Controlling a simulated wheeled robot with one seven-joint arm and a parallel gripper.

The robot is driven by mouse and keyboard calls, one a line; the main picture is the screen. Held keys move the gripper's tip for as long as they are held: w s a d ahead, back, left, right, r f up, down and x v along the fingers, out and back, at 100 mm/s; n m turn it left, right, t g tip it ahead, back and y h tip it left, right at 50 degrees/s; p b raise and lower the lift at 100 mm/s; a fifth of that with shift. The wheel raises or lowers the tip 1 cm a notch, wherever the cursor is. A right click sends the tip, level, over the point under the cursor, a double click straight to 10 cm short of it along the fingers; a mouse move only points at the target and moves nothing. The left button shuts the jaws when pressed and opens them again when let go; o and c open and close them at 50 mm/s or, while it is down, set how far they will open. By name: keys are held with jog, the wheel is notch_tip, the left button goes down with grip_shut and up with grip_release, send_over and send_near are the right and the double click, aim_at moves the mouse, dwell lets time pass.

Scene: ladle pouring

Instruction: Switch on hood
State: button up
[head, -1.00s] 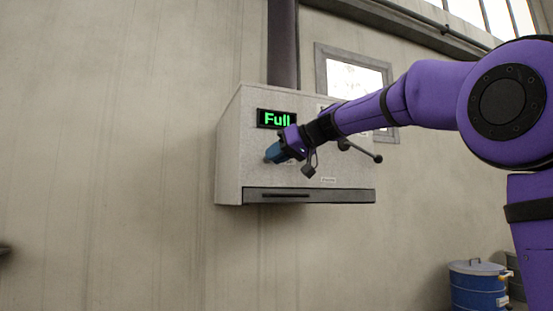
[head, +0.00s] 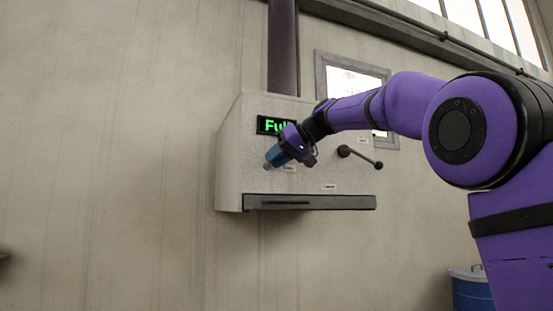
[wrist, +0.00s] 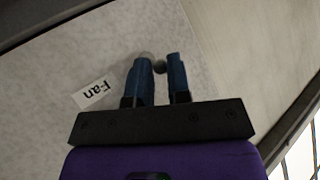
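The hood (head: 240,150) is a pale grey box on the wall with a dark pipe above it. Its display (head: 265,124) glows green; only "Fu" shows clearly, as my gripper covers the rest. My gripper (head: 272,160) is at the hood's front, below the display. A "Fan" label (wrist: 94,92) is beside the fingers, upside down in this view.
A dark lever (head: 361,157) with a ball end sticks out at the right of the hood's front. A dark ledge (head: 310,202) runs along its bottom. A blue barrel (head: 470,290) stands at the lower right. The wall to the left is clear.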

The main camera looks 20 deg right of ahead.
jog(key=o, duration=0.4)
jog(key=v, duration=1)
jog(key=shift+s+d+r, duration=0.15)
jog(key=shift+s, duration=0.1)
jog(key=s+f+m+g+h, duration=0.1)
jog(key=s+f+h, duration=0.1)
jog(key=s+f, duration=0.8)
jog(key=s+f+m+g+h, duration=0.1)
jog(key=s+f+h, duration=0.2)
jog(key=s+f, duration=0.7)
jog(key=s+f+m+g+h, duration=0.1)
jog(key=s+f+m+h, duration=0.1)
jog(key=s+f, duration=0.9)
jog(key=shift+a+f+h, duration=0.2)
jog(key=shift+f+h, duration=0.1)
jog(key=shift+f, duration=2.3)
jog(key=shift+a+f+h, duration=0.2)
jog(key=shift+f+h, duration=0.1)
jog(key=shift+f, duration=2.3)
